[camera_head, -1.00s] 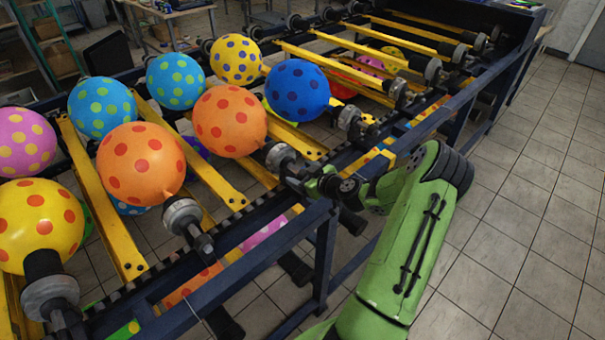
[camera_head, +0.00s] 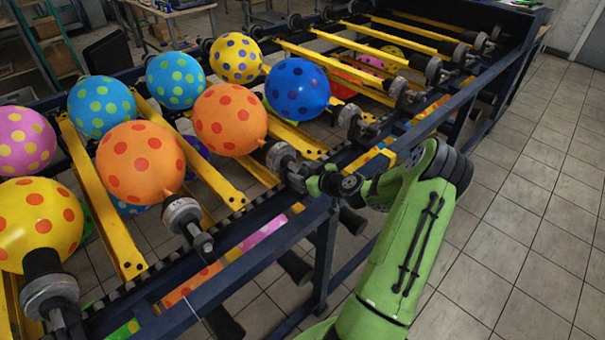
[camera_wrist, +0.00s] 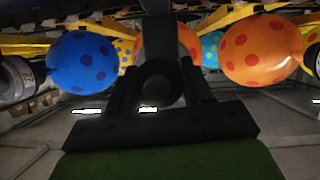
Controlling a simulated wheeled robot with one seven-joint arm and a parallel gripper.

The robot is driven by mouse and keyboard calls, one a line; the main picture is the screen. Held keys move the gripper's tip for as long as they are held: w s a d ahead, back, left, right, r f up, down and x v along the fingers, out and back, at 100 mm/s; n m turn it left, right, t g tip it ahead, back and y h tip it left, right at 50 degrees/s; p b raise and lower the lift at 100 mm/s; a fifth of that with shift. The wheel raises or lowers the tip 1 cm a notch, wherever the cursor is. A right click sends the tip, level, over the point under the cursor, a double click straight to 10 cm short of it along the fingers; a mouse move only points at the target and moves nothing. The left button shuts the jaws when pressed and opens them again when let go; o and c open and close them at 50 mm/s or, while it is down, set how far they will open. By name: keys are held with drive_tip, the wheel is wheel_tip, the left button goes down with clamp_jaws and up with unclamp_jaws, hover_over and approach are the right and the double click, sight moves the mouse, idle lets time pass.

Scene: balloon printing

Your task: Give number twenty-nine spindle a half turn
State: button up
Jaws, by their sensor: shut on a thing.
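My gripper (camera_head: 304,182) is at the near rail of the rack, shut on the outer end of a dark and grey spindle (camera_head: 281,158). That spindle carries an orange balloon with red dots (camera_head: 230,120). In the wrist view, my dark gripper (camera_wrist: 158,92) has its fingers on both sides of the dark round spindle end. The orange balloon (camera_wrist: 176,38) shows partly behind it. My gripper hides much of the spindle's end, and I cannot read a number on it.
Neighbouring spindles stand close along the rail: one with a blue balloon (camera_head: 297,88) beyond, and one with another orange balloon (camera_head: 140,163) nearer. Yellow bars (camera_head: 212,168) run across the rack (camera_head: 325,245). The tiled floor (camera_head: 500,230) at the right is free.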

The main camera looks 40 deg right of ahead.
drive_tip(key=m+y+b, duration=0.1)
drive_tip(key=m+y, duration=0.1)
drive_tip(key=shift+d+m, duration=0.1)
drive_tip(key=shift+m, duration=0.3)
drive_tip(key=m+y, duration=0.2)
drive_tip(key=m, duration=0.1)
drive_tip(key=shift+b, duration=0.4)
drive_tip(key=m+t+y, duration=0.1)
drive_tip(key=m, duration=0.2)
drive_tip(key=shift+d+f+y, duration=0.1)
drive_tip(key=shift+d+y, duration=0.05)
drive_tip(key=shift+y, duration=0.25)
drive_tip(key=shift+m+t+y+b, duration=0.35)
drive_tip(key=shift+m+t+y, duration=0.15)
drive_tip(key=shift+m, duration=1)
drive_tip(key=o, duration=1)
drive_tip(key=shift+c, duration=0.2)
